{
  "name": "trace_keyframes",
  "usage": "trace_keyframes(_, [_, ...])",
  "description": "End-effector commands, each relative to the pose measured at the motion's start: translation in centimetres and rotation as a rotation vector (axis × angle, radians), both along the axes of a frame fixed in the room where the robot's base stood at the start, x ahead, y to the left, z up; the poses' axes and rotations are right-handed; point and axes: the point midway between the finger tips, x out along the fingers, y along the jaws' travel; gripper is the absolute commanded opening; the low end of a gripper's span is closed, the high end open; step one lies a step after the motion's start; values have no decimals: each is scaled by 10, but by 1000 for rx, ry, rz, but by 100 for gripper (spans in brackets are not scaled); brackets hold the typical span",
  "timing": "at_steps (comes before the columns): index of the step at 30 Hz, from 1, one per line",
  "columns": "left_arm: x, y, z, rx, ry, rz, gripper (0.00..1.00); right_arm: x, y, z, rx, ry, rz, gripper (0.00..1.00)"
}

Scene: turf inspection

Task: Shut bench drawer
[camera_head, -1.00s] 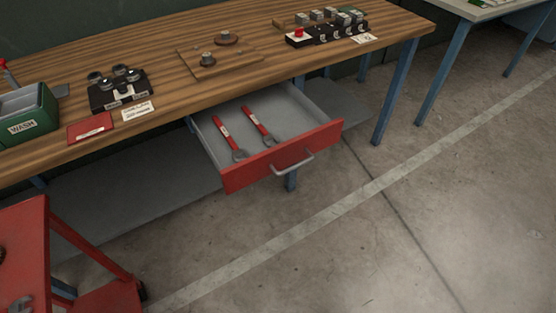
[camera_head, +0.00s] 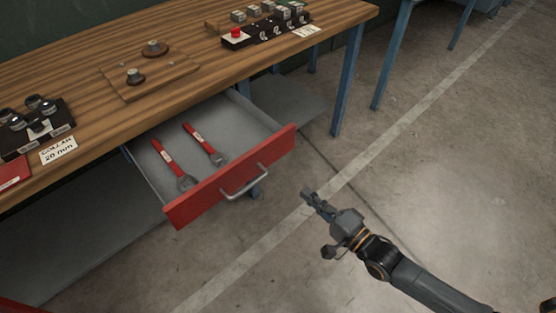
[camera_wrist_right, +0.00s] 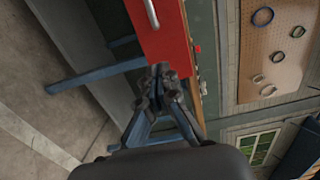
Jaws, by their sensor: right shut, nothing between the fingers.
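The bench drawer (camera_head: 230,180) is pulled out from under the wooden bench top, with its red front facing the room. Its metal handle (camera_head: 245,184) is on the front, and two red-handled wrenches (camera_head: 203,145) lie inside. My right gripper (camera_head: 308,194) is in front of the drawer and to the right of the handle, apart from it. In the right wrist view the gripper (camera_wrist_right: 162,72) is shut and empty, with the red drawer front (camera_wrist_right: 162,35) beyond its fingertips and part of the handle (camera_wrist_right: 122,41) at the upper left. My left gripper is out of view.
A blue bench leg (camera_head: 347,80) stands right of the drawer. The floor in front is open.

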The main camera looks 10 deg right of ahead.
Motion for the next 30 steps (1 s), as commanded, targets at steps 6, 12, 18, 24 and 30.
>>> trace_keyframes(6, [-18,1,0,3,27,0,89,26,19,2,2,-4,-2,0])
trace_keyframes(12, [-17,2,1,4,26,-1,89,62,44,2,0,-5,-2,0])
trace_keyframes(18, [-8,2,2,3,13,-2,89,92,66,1,-3,-3,-2,0])
trace_keyframes(24, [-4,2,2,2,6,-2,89,108,78,-1,-4,-1,-1,0])
trace_keyframes(30, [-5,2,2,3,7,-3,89,112,81,-1,-4,-1,-1,0])
